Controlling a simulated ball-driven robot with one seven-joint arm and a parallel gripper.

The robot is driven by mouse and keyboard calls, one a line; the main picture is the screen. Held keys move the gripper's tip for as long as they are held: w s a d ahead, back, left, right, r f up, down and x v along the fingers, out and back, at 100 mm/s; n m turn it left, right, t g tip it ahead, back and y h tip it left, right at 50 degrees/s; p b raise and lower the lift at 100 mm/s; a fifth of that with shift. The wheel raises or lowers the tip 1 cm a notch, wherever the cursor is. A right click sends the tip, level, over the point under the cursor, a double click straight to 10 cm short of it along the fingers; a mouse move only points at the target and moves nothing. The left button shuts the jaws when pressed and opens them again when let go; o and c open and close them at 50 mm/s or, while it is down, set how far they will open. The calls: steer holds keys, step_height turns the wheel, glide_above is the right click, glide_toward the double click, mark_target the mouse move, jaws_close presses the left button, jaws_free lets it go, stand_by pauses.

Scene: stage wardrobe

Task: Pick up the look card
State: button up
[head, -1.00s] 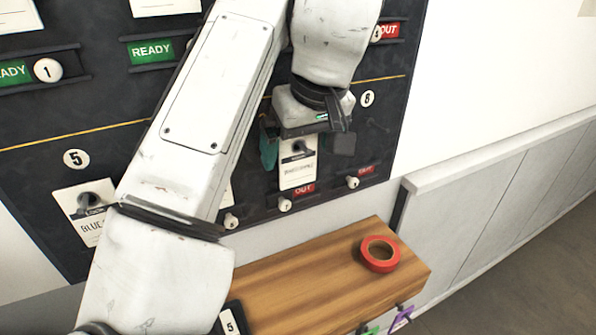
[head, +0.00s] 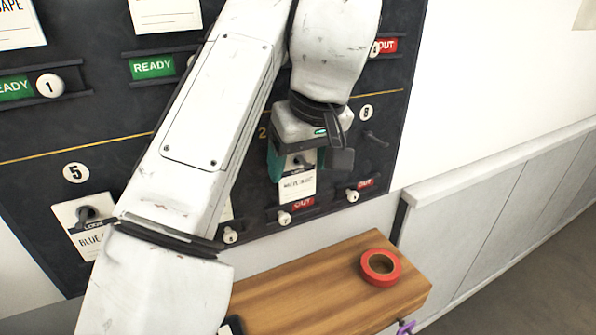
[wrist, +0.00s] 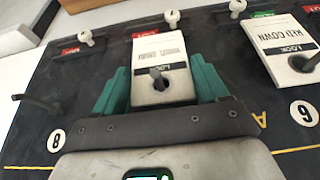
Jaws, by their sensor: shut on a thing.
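The look card (head: 297,185) is a white card with a black band and a hole, on the dark board; its lettering is too small to read surely. It also shows in the wrist view (wrist: 172,47), where a dark peg (wrist: 155,73) shows at its hole. My gripper (head: 296,168) is in front of the board at the card's upper part. In the wrist view its teal fingers (wrist: 160,78) stand at the card's two side edges, shut on it. The card appears still at the peg.
A neighbouring card reading "gown" (wrist: 281,48) hangs close by at number 6. An empty peg (wrist: 37,103) is at number 8. White knobs with OUT labels line the rail below. A wooden shelf (head: 300,290) with red tape (head: 380,268) stands below right.

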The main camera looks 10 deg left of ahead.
steer(key=shift+r, duration=0.1)
steer(key=shift+r+p, duration=0.3)
steer(key=shift+p, duration=0.25)
steer(key=shift+s+d+f, duration=0.15)
steer(key=shift+s+d, duration=0.05)
steer(key=s+d+p, duration=0.5)
steer(key=s+d, duration=0.3)
steer(key=s, duration=0.5)
steer(key=s+d+p, duration=0.5)
steer(key=s+d, duration=0.4)
steer(key=s, duration=0.4)
steer(key=shift+d+p, duration=0.3)
steer(key=shift+p, duration=0.05)
